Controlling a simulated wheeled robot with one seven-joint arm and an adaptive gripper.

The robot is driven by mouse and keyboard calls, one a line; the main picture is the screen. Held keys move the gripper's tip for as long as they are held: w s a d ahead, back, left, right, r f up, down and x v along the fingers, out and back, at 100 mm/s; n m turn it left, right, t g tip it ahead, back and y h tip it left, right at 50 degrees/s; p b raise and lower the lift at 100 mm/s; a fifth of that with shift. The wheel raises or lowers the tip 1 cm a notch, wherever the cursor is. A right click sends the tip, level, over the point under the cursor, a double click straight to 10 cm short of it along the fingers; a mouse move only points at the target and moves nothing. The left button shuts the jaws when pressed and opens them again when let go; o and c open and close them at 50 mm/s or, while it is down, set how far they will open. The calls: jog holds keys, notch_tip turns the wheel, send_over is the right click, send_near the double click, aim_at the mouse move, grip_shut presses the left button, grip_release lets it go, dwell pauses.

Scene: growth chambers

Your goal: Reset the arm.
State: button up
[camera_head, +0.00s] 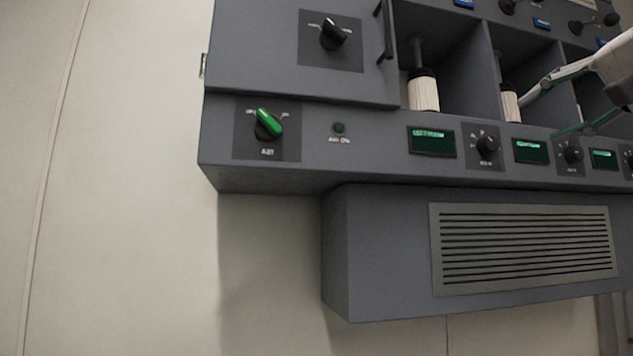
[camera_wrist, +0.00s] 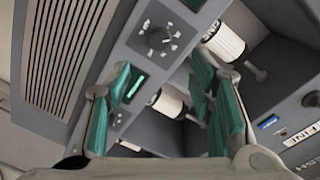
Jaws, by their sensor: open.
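My gripper (camera_head: 540,118) is at the right of the head view, in front of the grey chamber panel (camera_head: 370,160). Its two fingers are spread apart, with nothing seen between them. In the wrist view my gripper (camera_wrist: 160,75) shows green finger pads, open and empty, facing the panel's dials and displays. Most of the arm is outside the head view.
The panel carries a green knob (camera_head: 269,124), a black knob (camera_head: 333,34), small dials (camera_head: 487,144) and displays (camera_head: 432,141). White cylinders (camera_head: 423,90) stand in open bays behind. A vented grey box (camera_head: 390,255) juts out below. The pale wall (camera_head: 110,180) at left is clear.

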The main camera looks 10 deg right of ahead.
jog(key=shift+s, duration=0.4)
jog(key=a+f+n+g+y, duration=0.1)
jog(key=a+f+n+g, duration=0.15)
jog(key=a+f, duration=0.45)
jog(key=a+f+n+g+y, duration=0.1)
jog(key=a+f+g+y, duration=0.2)
jog(key=f, duration=0.8)
jog(key=a+f+n+g, duration=0.25)
jog(key=a+f, duration=0.35)
jog(key=f, duration=0.3)
jog(key=s+a+f+n+g+h, duration=0.2)
jog(key=s+a+f+g, duration=0.15)
jog(key=s+f, duration=0.65)
jog(key=s+a+f+n+g+h, duration=0.25)
jog(key=s+f+g, duration=0.35)
jog(key=f, duration=0.8)
notch_tip(320, 180, up, 21)
jog(key=s+t+p, duration=0.1)
jog(key=t+p, duration=0.3)
jog(key=p, duration=1.6)
jog(key=shift+d+r+n, duration=0.2)
jog(key=shift+d+n, duration=0.1)
jog(key=shift+n, duration=0.05)
jog(key=shift+y, duration=0.25)
